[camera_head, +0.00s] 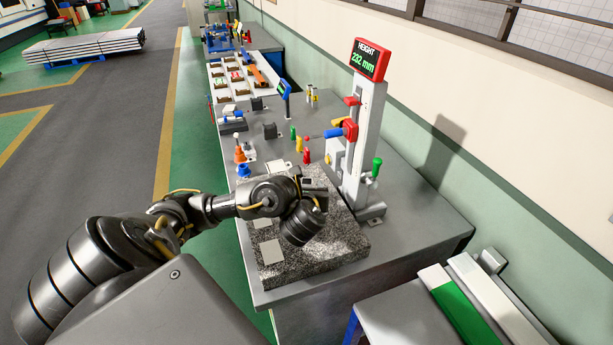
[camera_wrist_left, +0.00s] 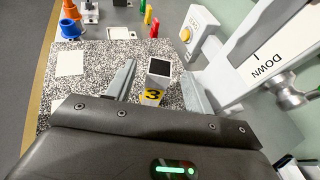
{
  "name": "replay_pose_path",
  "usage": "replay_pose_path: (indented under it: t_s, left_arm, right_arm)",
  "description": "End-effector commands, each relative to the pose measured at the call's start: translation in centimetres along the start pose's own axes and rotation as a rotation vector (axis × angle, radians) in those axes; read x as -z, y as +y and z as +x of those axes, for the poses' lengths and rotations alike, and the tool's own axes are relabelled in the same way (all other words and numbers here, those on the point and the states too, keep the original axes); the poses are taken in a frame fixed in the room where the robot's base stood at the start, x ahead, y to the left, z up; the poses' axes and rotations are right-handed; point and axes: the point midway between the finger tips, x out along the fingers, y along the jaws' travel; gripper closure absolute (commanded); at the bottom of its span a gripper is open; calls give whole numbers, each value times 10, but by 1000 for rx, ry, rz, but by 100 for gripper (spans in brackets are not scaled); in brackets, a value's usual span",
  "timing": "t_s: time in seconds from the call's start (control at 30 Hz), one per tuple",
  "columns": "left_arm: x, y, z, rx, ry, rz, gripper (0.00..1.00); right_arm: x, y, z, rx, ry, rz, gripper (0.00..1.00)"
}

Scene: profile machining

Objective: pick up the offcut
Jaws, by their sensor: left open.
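The offcut (camera_wrist_left: 158,72) is a short, light block with a dark top face and a yellow label marked 3. In the left wrist view it stands on the speckled granite plate (camera_wrist_left: 100,85), between the fingers of my left gripper (camera_wrist_left: 157,76). The fingers are open, with a visible gap on each side of the block. In the head view my left gripper (camera_head: 314,187) is over the granite plate (camera_head: 335,240), in front of the height gauge (camera_head: 364,145). My own wrist hides much of that spot there. My right gripper is not in view.
The height gauge's column stands close to the right finger; its display reads 232 mm. White squares (camera_head: 268,250) lie on the plate. A sorting tray (camera_head: 228,80) is farther back.

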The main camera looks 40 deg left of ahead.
Motion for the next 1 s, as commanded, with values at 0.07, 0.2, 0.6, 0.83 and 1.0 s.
replay_pose_path:
  t_s: [0.07, 0.2, 0.6, 0.83, 1.0]
  left_arm:
    - [-2, 1, 12, -4, -2, 2, 47]
    - [0, 1, 34, -1, -3, 1, 47]
    - [-2, 1, 47, 0, 1, 0, 47]
    - [-2, 1, 47, 0, 1, 0, 77]
    - [-2, 1, 47, 0, 0, 0, 100]
  right_arm:
    - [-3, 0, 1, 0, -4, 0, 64]
    - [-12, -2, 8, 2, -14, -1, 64]
    - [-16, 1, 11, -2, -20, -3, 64]
    - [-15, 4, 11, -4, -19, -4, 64]
    - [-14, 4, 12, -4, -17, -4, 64]
